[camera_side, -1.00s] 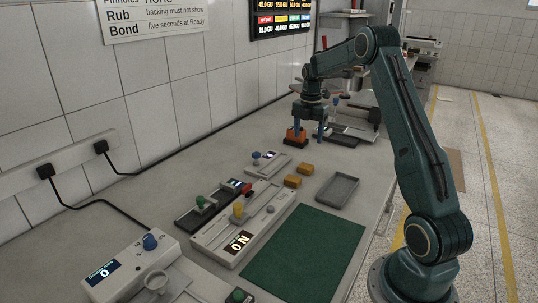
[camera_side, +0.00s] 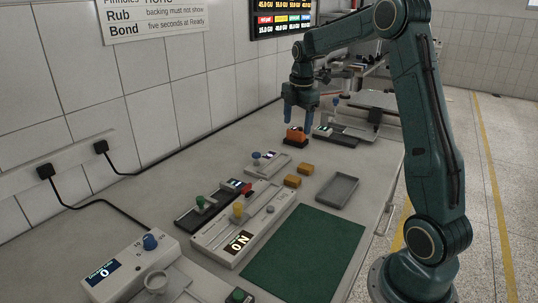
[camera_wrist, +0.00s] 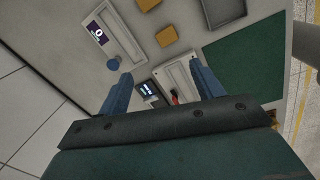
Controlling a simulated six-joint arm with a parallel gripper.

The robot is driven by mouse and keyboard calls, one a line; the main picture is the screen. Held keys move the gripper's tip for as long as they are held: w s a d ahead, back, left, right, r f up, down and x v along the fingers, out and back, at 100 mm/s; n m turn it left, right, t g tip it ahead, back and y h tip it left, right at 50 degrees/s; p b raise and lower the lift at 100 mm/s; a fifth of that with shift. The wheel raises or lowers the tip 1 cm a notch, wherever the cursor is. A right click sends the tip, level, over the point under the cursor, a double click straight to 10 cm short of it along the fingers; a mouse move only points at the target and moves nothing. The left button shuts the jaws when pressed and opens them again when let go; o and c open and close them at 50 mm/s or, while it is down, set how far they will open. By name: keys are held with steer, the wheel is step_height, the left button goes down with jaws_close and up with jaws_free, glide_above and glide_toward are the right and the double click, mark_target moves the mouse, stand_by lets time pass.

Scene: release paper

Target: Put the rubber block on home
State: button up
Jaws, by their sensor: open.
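An orange block (camera_side: 296,133), which looks like the rubber block, sits toward the far part of the bench in the side view. A dark part shows directly under it; I cannot tell whether that is its own base or a home pad. My gripper (camera_side: 299,114) is open and just above the block, with its two blue fingers pointing down and apart from it. In the wrist view the open fingers (camera_wrist: 160,72) have nothing between them near the tips, and the orange block does not show. No home label is legible on the bench.
Two yellow-tan blocks (camera_side: 298,174) lie near a grey tray (camera_side: 338,189). A green mat (camera_side: 305,250) is in front. Long slide devices with knobs (camera_side: 243,222) stand left of the mat. A dark device (camera_side: 335,138) stands close right of the orange block.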

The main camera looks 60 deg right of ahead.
steer(key=s+a+r+m+t, duration=0.1)
steer(key=s+a+r+m, duration=0.35)
steer(key=a, duration=0.45)
steer(key=s+a+r+m+t, duration=0.1)
steer(key=s+a+r+m, duration=0.3)
steer(key=a, duration=0.4)
steer(key=s+a+f+m+t, duration=0.1)
steer(key=s+a+m, duration=0.2)
steer(key=s+a, duration=0.2)
steer(key=s+a+f+m+t, duration=0.1)
steer(key=s+a+m, duration=0.2)
steer(key=s, duration=0.6)
steer(key=shift+s+a+f+t+y, duration=0.3)
steer(key=shift+a+t, duration=0.1)
steer(key=shift+a, duration=0.45)
